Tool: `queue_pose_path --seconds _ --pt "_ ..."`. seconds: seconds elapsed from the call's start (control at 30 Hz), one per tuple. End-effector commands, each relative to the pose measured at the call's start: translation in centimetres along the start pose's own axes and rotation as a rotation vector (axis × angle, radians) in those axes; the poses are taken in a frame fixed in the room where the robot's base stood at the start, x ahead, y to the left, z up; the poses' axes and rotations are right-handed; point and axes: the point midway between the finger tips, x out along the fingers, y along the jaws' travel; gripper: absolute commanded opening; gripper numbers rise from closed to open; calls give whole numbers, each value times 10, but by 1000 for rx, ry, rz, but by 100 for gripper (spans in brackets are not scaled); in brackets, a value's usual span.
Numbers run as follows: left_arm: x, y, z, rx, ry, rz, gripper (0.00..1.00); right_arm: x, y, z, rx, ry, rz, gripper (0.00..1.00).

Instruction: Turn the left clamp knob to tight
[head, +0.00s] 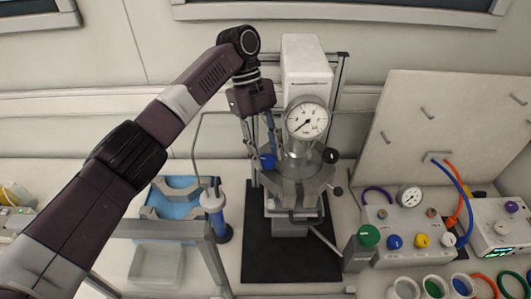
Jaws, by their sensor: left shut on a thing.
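The reactor (296,190) stands on a dark base plate with a round pressure gauge (307,120) on top. The right clamp knob (331,155) is black, on the other side of the ring. I cannot read how tight the left knob is. My right gripper is out of view.
A blue tray (170,207) and a blue-and-white bottle (214,210) stand left of the reactor. A grey rail (170,229) crosses the front left.

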Motion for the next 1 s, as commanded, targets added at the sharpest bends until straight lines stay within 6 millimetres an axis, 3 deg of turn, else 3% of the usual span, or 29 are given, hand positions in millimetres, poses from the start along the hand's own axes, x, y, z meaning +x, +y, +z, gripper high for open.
queue_pose_path --seconds 0.47,0.5,0.6,1.0 --pt "0 0 0 12 -1 4 7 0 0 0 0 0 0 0" --pt "0 0 0 12 -1 4 36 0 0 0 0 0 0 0" --pt "0 0 0 12 -1 4 46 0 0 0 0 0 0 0" --pt "0 0 0 11 -1 3 49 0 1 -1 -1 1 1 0"
